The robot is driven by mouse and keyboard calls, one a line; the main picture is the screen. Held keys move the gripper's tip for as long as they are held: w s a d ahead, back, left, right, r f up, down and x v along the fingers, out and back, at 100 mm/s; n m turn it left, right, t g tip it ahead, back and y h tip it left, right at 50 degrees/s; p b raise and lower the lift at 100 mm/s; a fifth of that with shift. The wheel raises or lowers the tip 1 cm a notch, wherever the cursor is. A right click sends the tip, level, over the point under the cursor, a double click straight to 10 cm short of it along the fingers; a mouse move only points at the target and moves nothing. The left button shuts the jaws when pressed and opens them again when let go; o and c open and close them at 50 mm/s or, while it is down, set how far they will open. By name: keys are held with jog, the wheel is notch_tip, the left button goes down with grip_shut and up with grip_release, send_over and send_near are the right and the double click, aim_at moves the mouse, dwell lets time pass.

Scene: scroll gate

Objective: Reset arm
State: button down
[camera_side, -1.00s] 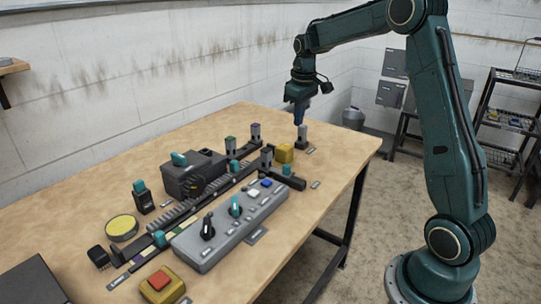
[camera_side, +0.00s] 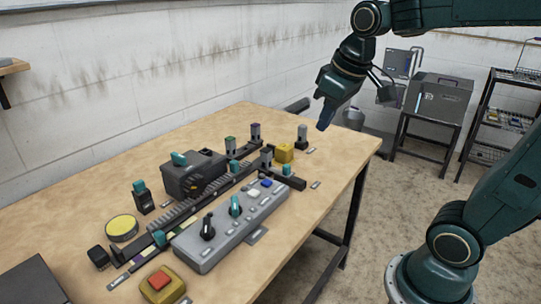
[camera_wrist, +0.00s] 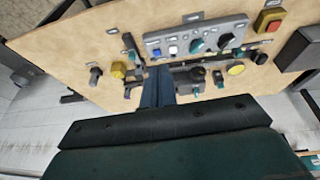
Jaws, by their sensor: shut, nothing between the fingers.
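My gripper (camera_side: 326,114) is shut and empty. In the side view it hangs tilted in the air above the table's far right corner, apart from everything on the table. In the wrist view its blue fingers (camera_wrist: 158,86) are closed together, with the table below. The scroll gate fixture stands on the wooden table (camera_side: 260,262): a grey control panel (camera_side: 228,237) with knobs and buttons, a dark toothed rail (camera_side: 180,212), and a dark grey motor box (camera_side: 190,178). The panel also shows in the wrist view (camera_wrist: 208,40).
A small grey post (camera_side: 302,137) and a yellow block (camera_side: 284,153) stand near the table's right end. A red button on a yellow base (camera_side: 160,284) and a yellow round disc (camera_side: 121,227) are at the front left. Metal shelves (camera_side: 490,130) stand right, off the table.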

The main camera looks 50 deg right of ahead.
jog(key=s+a+f+t, duration=0.1)
jog(key=s+a+f, duration=0.2)
jog(key=s, duration=0.7)
jog(key=shift+s+a+t+y, duration=0.3)
jog(key=shift+s+a, duration=0.05)
jog(key=shift+a, duration=0.5)
